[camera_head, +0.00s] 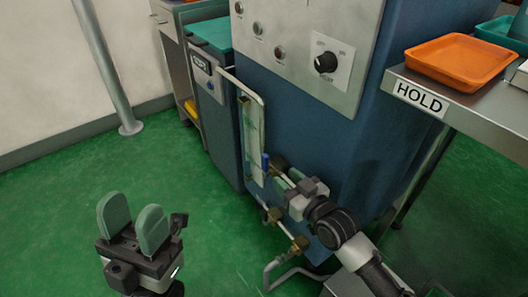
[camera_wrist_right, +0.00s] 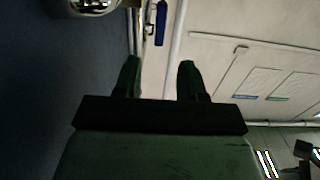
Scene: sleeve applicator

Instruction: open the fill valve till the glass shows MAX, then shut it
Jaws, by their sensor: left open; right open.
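The tall sight glass (camera_head: 252,125) stands in a pale frame on the side of the blue machine; its level and any MAX mark are too small to read. A small blue lever (camera_head: 265,162), which looks like a valve handle, stands upright by the pipework at its lower end. It also shows in the right wrist view (camera_wrist_right: 160,22), ahead of the fingertips and roughly between them. My right gripper (camera_wrist_right: 158,68) is open and empty, close to the lever; I see no contact. My left gripper (camera_head: 134,221) is open and empty over the green floor, away from the machine.
Brass fittings (camera_head: 299,243) and pipes run low beside my right arm. A control panel with a black knob (camera_head: 326,62) is above. The HOLD table (camera_head: 455,105) with an orange tray (camera_head: 462,60) stands at right. The green floor (camera_head: 50,220) at left is clear.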

